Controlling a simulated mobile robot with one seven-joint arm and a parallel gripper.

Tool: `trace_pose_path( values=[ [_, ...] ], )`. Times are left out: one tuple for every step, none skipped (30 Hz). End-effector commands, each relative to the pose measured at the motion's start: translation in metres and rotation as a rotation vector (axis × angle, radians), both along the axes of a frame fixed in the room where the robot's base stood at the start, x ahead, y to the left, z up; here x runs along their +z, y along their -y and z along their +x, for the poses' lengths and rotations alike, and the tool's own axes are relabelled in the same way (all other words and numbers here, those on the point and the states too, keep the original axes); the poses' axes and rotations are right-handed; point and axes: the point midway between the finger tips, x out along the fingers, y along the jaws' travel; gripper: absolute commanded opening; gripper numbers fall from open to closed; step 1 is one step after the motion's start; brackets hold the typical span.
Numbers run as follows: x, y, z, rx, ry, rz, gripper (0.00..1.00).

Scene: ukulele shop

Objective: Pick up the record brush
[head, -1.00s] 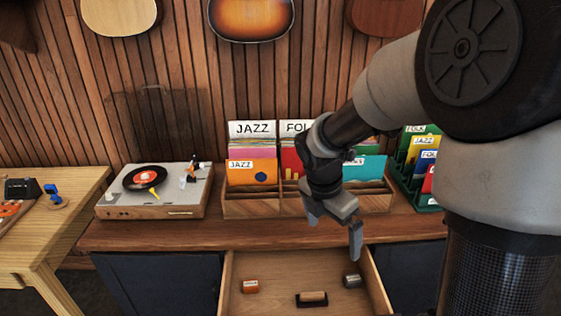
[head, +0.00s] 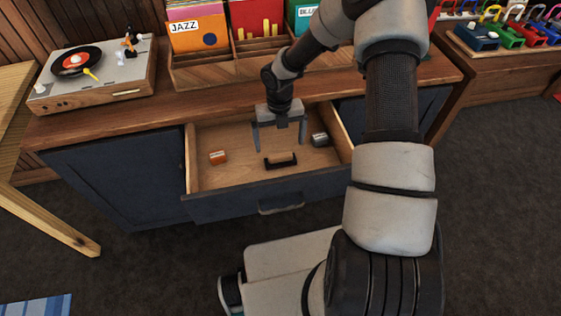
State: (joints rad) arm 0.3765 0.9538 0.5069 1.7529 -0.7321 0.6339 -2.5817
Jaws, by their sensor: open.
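The record brush (head: 281,162), a small black block with a brownish top strip, lies in the open drawer (head: 212,182) of the dark blue cabinet. My gripper (head: 280,147) points down into the drawer from above. Its two fingers are spread wide and nothing is between them. In the picture the brush sits just below the fingertips. I cannot tell the exact height of the fingertips above it.
An orange box-like item (head: 218,157) lies left of the brush, and a grey cylindrical item (head: 320,140) lies to its right, close to the right finger. Drawer walls surround them. A turntable (head: 95,77) and record bins (head: 203,72) stand on the countertop.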

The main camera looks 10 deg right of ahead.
Motion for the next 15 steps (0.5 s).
trace_pose_path(
  values=[
    [-0.012, -0.001, 0.0, 0.001, -0.001, 0.001, 1.0],
    [-0.017, -0.001, -0.001, 0.001, -0.001, 0.001, 1.0],
    [-0.022, -0.001, 0.0, 0.0, -0.001, 0.0, 1.0],
    [-0.026, 0.0, 0.0, -0.001, -0.001, 0.0, 1.0],
    [-0.028, 0.0, 0.0, -0.001, 0.0, 0.0, 1.0],
    [-0.031, 0.0, 0.0, -0.001, 0.001, 0.0, 1.0],
    [-0.032, 0.0, 0.0, -0.001, 0.001, 0.0, 1.0],
    [-0.033, 0.0, 0.0, -0.001, 0.001, 0.0, 1.0],
    [-0.035, 0.0, 0.0, -0.001, 0.001, 0.0, 1.0],
    [-0.036, 0.0, 0.0, -0.001, 0.001, 0.0, 1.0],
    [-0.037, 0.0, 0.0, -0.001, 0.001, 0.0, 1.0],
    [-0.041, 0.0, 0.0, -0.001, 0.001, 0.0, 1.0],
    [-0.044, 0.001, 0.0, -0.001, 0.0, 0.0, 1.0],
    [-0.047, 0.001, 0.0, -0.001, -0.001, -0.001, 1.0],
    [-0.053, 0.001, -0.001, 0.0, -0.001, -0.001, 1.0]
  ],
)
